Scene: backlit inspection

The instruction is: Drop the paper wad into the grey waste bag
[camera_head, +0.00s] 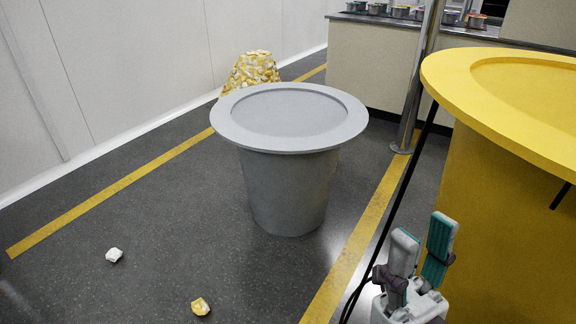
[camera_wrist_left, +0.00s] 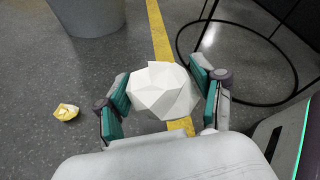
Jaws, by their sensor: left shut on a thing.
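A white, faceted paper wad (camera_wrist_left: 163,92) sits between the fingers of my left gripper (camera_wrist_left: 166,88) in the left wrist view; the gripper is shut on it. The left gripper does not show in the head view. The grey waste bag (camera_head: 288,185) looks like a round tub with a wide flat rim and stands on the floor in the middle of the head view. Its lower side shows at the top left of the wrist view (camera_wrist_left: 88,14), apart from the wad. My right gripper (camera_head: 423,230) is at the lower right, fingers apart and empty.
A large yellow round container (camera_head: 500,190) stands at the right. A yellow-and-white patterned heap (camera_head: 250,70) is behind the grey bag. A white crumpled piece (camera_head: 114,255) and a yellow one (camera_head: 201,306) lie on the floor. A metal post (camera_head: 420,80) rises behind.

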